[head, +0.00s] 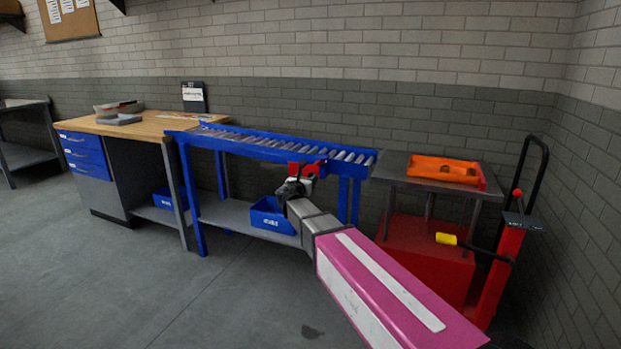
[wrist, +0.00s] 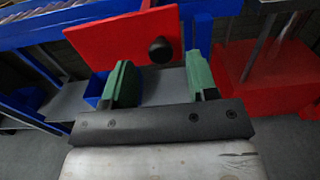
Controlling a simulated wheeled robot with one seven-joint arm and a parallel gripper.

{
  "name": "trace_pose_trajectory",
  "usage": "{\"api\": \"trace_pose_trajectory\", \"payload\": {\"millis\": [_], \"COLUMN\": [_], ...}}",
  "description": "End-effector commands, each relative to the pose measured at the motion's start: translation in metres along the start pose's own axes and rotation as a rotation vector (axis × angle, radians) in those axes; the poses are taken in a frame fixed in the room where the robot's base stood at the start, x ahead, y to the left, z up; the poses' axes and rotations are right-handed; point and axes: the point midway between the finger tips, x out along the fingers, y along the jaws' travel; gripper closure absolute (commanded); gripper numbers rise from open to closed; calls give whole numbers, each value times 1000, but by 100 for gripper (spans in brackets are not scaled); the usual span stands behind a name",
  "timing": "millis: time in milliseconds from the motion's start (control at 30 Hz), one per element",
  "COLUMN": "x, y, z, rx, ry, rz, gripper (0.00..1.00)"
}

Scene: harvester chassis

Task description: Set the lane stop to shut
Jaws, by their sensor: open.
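The lane stop is a red plate (wrist: 118,42) with a round black knob (wrist: 161,50), at the side of the blue roller conveyor (head: 235,141). In the head view the red plate (head: 312,169) shows near the conveyor's right end, partly hidden by my gripper (head: 292,184). In the wrist view my gripper (wrist: 158,78) has its two green fingers spread apart, with nothing between them. The knob lies just beyond the fingertips, roughly centred between them; I cannot tell whether they touch the plate. Which setting the stop is in cannot be told.
A steel-topped cart (head: 394,164) with an orange tray (head: 443,160) stands to the right, beside a red pallet jack (head: 507,250). A wooden workbench (head: 160,123) is at left. Floor at front left is clear.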

Motion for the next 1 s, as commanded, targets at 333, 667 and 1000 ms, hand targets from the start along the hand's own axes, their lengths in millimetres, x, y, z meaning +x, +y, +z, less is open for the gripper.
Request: {"api": "trace_pose_trajectory", "payload": {"millis": [333, 667, 1000], "x": [32, 33, 40], "y": [0, 0, 0], "z": [0, 0, 0], "rx": [1, 1, 1], "ry": [0, 0, 0], "rz": [0, 0, -1], "gripper": [47, 60, 100]}}
